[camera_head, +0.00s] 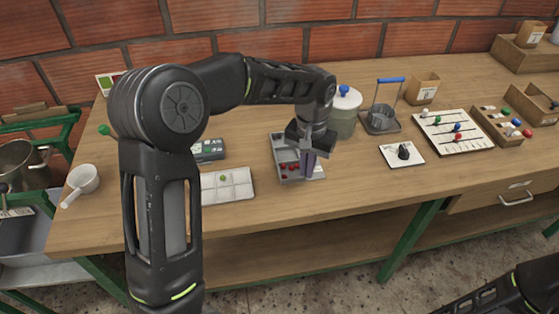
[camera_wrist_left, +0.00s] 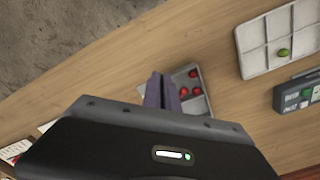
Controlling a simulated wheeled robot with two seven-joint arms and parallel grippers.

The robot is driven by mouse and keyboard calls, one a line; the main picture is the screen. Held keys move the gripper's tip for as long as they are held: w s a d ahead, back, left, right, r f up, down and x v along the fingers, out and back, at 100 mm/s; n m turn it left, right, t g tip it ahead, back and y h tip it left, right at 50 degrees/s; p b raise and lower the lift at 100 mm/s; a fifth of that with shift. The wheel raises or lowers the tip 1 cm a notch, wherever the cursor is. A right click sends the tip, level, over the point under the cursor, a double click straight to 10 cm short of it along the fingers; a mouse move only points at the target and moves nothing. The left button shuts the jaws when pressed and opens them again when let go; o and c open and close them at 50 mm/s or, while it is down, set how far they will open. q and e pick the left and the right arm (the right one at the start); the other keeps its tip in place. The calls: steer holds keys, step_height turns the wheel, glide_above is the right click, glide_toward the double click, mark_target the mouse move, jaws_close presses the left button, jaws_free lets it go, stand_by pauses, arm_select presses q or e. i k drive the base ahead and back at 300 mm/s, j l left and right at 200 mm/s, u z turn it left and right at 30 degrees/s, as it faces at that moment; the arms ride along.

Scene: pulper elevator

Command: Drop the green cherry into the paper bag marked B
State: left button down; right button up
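The green cherry (camera_head: 223,178) lies in a compartment of the white sorting tray (camera_head: 243,190). In the left wrist view the cherry (camera_wrist_left: 284,53) shows at the upper right. My left gripper (camera_head: 309,165) points down over the right side of a grey tray (camera_head: 283,147) holding several red cherries (camera_head: 290,167), to the right of the green one. Its purple fingers (camera_wrist_left: 163,90) are close together with nothing visible between them. A small paper bag (camera_head: 423,89) stands at the back right and another (camera_head: 530,34) farther right; I cannot read their letters. My right gripper is out of view.
A lidded jar (camera_head: 344,115) stands close behind my left gripper. A blue-handled stand (camera_head: 381,120), a knob plate (camera_head: 402,153) and a bead board (camera_head: 453,135) are farther right. A dark scale (camera_head: 209,150) sits behind the sorting tray. The front edge is mostly clear.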

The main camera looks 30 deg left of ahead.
mark_target(418, 104)
steer(key=i+l+z, duration=0.25)
steer(key=i+l, duration=0.3)
steer(key=l, duration=0.3)
steer(key=i+l+z, duration=0.2)
steer(key=i+l, duration=0.45)
